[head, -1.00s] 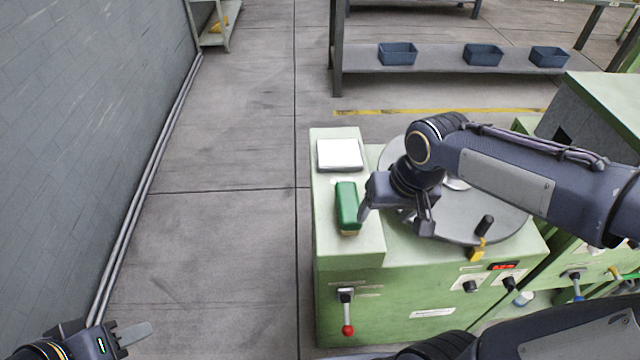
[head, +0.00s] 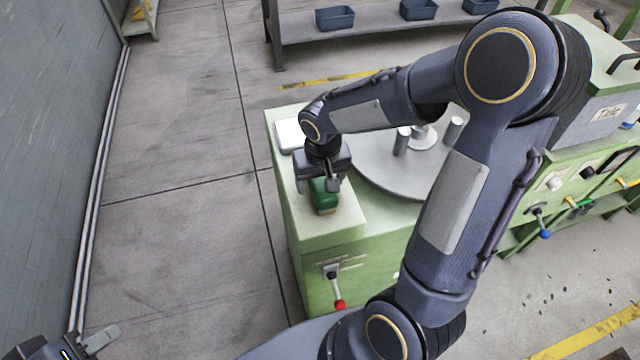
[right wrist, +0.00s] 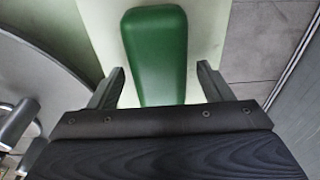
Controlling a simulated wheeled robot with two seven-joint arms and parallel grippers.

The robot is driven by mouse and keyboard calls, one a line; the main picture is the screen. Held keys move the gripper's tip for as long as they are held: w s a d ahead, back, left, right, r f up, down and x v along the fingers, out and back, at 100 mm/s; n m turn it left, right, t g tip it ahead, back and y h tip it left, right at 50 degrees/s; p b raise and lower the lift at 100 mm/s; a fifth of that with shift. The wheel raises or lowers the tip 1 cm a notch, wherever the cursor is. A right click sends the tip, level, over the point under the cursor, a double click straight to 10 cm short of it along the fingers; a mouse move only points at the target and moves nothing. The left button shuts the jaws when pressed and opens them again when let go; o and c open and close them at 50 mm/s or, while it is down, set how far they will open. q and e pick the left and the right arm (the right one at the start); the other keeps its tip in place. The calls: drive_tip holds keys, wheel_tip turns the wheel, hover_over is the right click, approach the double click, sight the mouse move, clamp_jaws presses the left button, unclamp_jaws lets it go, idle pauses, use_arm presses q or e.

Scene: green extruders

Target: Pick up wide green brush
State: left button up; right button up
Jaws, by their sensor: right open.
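The wide green brush (head: 323,197) lies on the pale green top of the machine, near its left front part. In the right wrist view the brush (right wrist: 156,50) runs lengthwise between the two fingers. My right gripper (head: 318,186) is over the brush, pointing down, and hides its far part. In the right wrist view my right gripper (right wrist: 160,88) is open, with a finger on each side of the brush and a gap to each. My left gripper (head: 100,340) is at the bottom left, away from the machine; only part of it shows.
The green machine (head: 345,225) carries a white pad (head: 289,135) behind the brush and a grey round plate (head: 385,165) to the right. A lever with a red knob (head: 339,304) is on its front. A shelf with blue bins (head: 335,18) stands behind. Floor at left is clear.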

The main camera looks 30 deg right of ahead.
sight(320, 179)
drive_tip(key=c, duration=1.1)
drive_tip(key=shift+r, duration=0.6)
wheel_tip(320, 179, up, 2)
drive_tip(key=shift+r, duration=0.2)
drive_tip(key=s+r, duration=0.2)
drive_tip(key=s+a+r, duration=0.1)
drive_tip(key=s+r, duration=0.2)
drive_tip(key=shift+a+r, duration=0.15)
drive_tip(key=shift+r, duration=0.2)
drive_tip(key=s+r, duration=0.1)
drive_tip(key=s, duration=0.2)
drive_tip(key=s+a+r, duration=0.1)
drive_tip(key=s, duration=0.1)
drive_tip(key=s+a+r, duration=0.1)
drive_tip(key=s, duration=0.2)
drive_tip(key=shift+s+r, duration=0.35)
